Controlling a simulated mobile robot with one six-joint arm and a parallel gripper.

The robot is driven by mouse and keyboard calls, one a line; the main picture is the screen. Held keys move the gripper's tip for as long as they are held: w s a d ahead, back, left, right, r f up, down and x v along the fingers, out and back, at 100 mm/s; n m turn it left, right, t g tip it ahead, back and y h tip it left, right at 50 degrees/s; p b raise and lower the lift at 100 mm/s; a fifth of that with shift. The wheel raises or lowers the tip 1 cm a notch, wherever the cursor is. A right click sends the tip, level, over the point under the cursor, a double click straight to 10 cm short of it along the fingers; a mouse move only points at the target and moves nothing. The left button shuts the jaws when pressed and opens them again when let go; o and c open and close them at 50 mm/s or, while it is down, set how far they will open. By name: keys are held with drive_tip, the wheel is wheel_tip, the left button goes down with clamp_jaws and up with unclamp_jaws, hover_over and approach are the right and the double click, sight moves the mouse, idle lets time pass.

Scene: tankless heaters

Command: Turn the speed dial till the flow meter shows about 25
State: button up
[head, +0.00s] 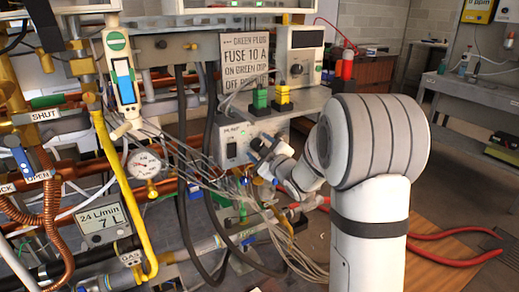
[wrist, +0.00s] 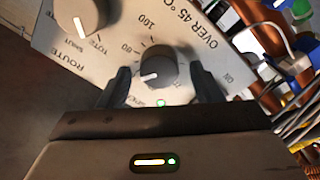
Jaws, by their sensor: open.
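The dial (wrist: 162,70) is a round black knob with a white pointer mark at its lower left and a printed scale around it; 80 and 100 can be read. My gripper (wrist: 160,74) has one dark finger on each side of this knob, open, with slight gaps visible; contact cannot be told. In the head view my gripper (head: 264,148) is at the front of the grey control box (head: 236,151) and hides part of it.
A green light (wrist: 160,102) glows below the dial. Loose wires (head: 205,170) hang left of my gripper. A round gauge (head: 144,164) and a yellow pipe (head: 125,180) stand at the left.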

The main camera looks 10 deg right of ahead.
drive_tip(key=shift+c, duration=0.2)
drive_tip(key=c, duration=0.9)
drive_tip(key=shift+m, duration=0.7)
drive_tip(key=shift+c, duration=0.3)
drive_tip(key=o, duration=1)
drive_tip(key=v, duration=0.8)
drive_tip(key=shift+w, duration=0.1)
